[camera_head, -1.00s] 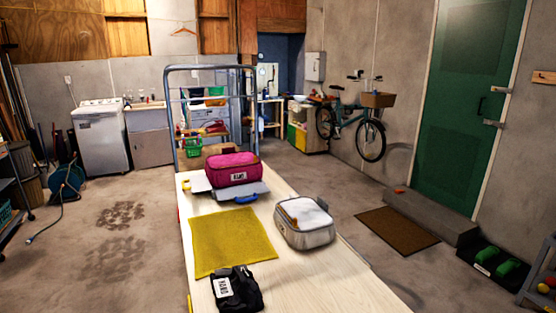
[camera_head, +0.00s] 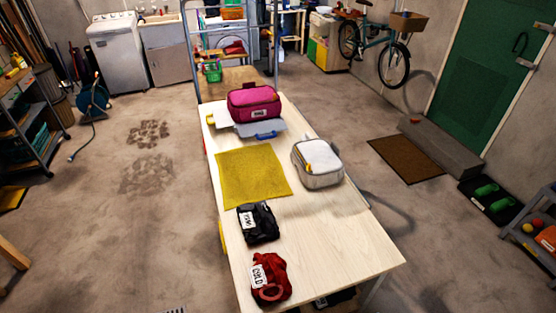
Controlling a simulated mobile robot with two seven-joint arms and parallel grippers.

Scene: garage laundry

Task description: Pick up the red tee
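The red tee (camera_head: 272,279) lies bunched up on the near left part of the light wooden table (camera_head: 341,249). A white tag with dark letters, seemingly "COLD", and a pinkish ring show on it. It lies just nearer than a black folded garment (camera_head: 260,224) that also has a white tag, with a small gap between them. Neither of my grippers shows in the head view, so I cannot see their state or place.
A yellow cloth (camera_head: 252,175), a grey-white bag (camera_head: 318,164) and a magenta bag (camera_head: 254,103) on a grey board lie farther up the table. The table's near right is bare. A shelf cart (camera_head: 31,125) stands left, with open floor (camera_head: 150,220) between.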

